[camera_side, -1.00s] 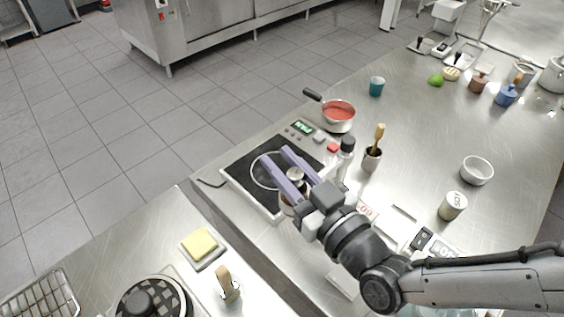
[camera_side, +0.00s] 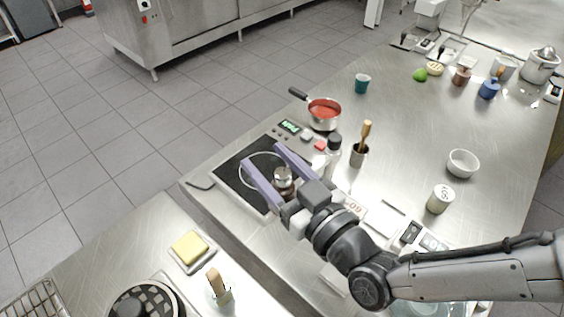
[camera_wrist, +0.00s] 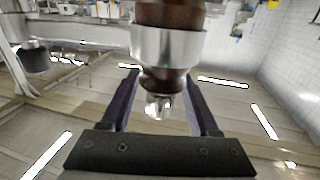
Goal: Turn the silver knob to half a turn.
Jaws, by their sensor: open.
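A dark brown grinder-like piece (camera_wrist: 165,78) with a silver band (camera_wrist: 168,46) shows close up in the wrist view, with a silver knob (camera_wrist: 158,106) at its lower end in that picture. In the side view the silver knob (camera_side: 284,174) is a shiny cap over a brown body, standing by the near edge of the black hob. My gripper (camera_side: 262,155) is open, its two purple fingers on either side of the knob with a gap at each side. The body's lower part is partly hidden by my gripper.
The black hob (camera_side: 232,177) lies under the fingers. A dark-capped bottle (camera_side: 333,158) stands close to the right finger. A red-filled pan (camera_side: 323,112) and a pestle pot (camera_side: 359,155) stand behind. A butter dish (camera_side: 190,252) is at the lower left.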

